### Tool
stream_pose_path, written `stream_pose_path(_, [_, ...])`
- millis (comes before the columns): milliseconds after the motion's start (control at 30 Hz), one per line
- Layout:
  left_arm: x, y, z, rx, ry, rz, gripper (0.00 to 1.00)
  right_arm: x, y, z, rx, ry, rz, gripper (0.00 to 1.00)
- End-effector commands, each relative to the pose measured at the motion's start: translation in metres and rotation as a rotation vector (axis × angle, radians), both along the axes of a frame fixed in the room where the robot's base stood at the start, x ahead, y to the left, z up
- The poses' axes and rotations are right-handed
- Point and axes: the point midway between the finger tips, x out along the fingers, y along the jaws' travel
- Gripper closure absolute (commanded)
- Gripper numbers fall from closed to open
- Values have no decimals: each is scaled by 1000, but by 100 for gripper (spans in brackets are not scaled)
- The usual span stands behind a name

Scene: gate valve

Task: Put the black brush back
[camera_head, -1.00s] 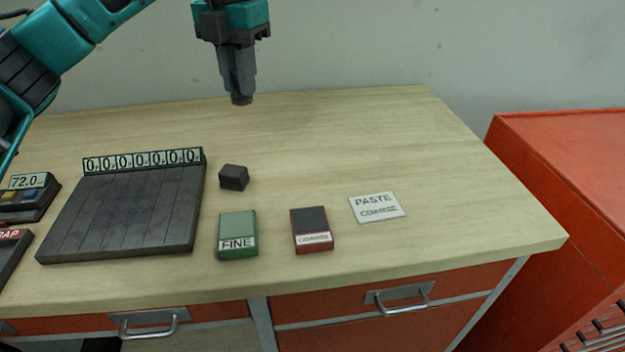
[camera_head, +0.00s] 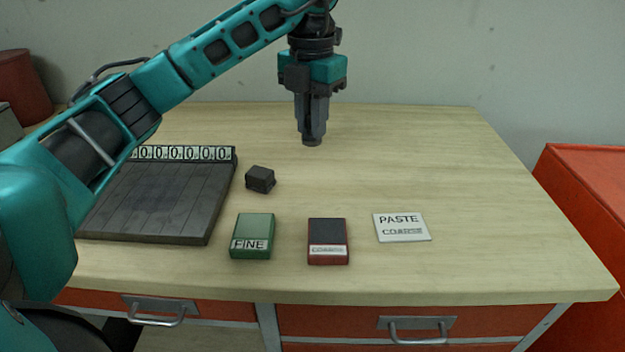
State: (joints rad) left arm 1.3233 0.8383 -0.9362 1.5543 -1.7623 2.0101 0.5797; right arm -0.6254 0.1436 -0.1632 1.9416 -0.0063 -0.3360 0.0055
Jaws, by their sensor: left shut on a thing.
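My left gripper (camera_head: 312,133) points down above the back middle of the table and is shut on a small dark thing, which I take to be the black brush (camera_head: 312,142). Only its dark lower end shows below the fingertips; the fingers hide the rest. It appears to be above the wooden tabletop, but the exact gap is hard to tell. My right gripper is not in view.
A black block (camera_head: 260,179) stands beside the dark slatted board (camera_head: 160,205) with a row of zeros. A green FINE block (camera_head: 253,236), a red-and-black block (camera_head: 328,241) and a white PASTE card (camera_head: 402,227) lie in front. The table's right side is clear.

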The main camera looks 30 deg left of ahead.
Motion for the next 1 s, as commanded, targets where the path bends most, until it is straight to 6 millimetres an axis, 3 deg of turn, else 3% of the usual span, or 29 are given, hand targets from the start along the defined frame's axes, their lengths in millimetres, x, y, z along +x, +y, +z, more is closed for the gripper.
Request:
stream_pose_path(33, [-1, -1, -20, -2, 5, -3, 100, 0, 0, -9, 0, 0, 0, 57])
stream_pose_path(233, [-1, 0, -55, 1, 3, -1, 100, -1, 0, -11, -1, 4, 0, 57])
stream_pose_path(467, [0, 0, -71, 0, 1, -1, 100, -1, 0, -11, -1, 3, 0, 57])
stream_pose_path(733, [-1, 0, -107, 0, 1, -1, 100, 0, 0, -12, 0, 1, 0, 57])
stream_pose_path(1000, [0, 0, -109, 1, -1, -1, 100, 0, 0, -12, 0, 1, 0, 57])
